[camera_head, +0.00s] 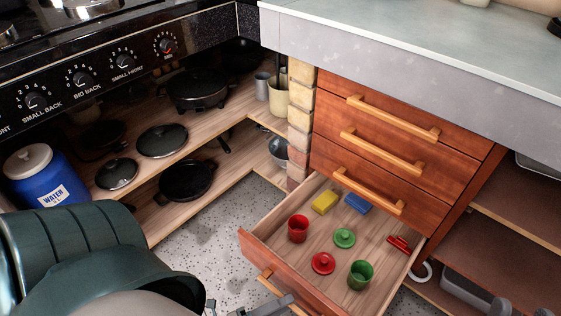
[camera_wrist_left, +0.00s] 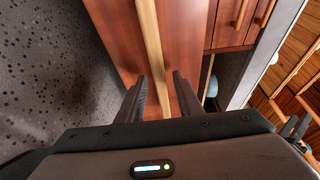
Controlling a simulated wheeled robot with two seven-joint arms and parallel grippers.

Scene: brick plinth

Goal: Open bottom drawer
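The bottom drawer (camera_head: 310,203) of the wooden cabinet is pulled far out in the head view. It holds a red cup (camera_head: 298,229), a green cup (camera_head: 360,275), a red lid (camera_head: 323,263), a green lid (camera_head: 344,238), a yellow block (camera_head: 324,202), a blue block (camera_head: 358,204) and a red piece (camera_head: 400,244). Its handle (camera_head: 277,289) is on the front. My left gripper (camera_head: 268,308) is at this handle, partly cut off below. In the left wrist view, its fingers (camera_wrist_left: 160,92) stand apart with the handle (camera_wrist_left: 150,45) running between them; contact is unclear. Grey shapes at the lower right may be my right gripper.
Three closed drawers sit above, with handles (camera_head: 393,118). A stove (camera_head: 95,75) is at the upper left. Pans and a blue water container (camera_head: 48,184) stand on the low shelves. Open shelves (camera_head: 520,205) are at the right. Speckled floor (camera_head: 215,232) is clear left of the drawer.

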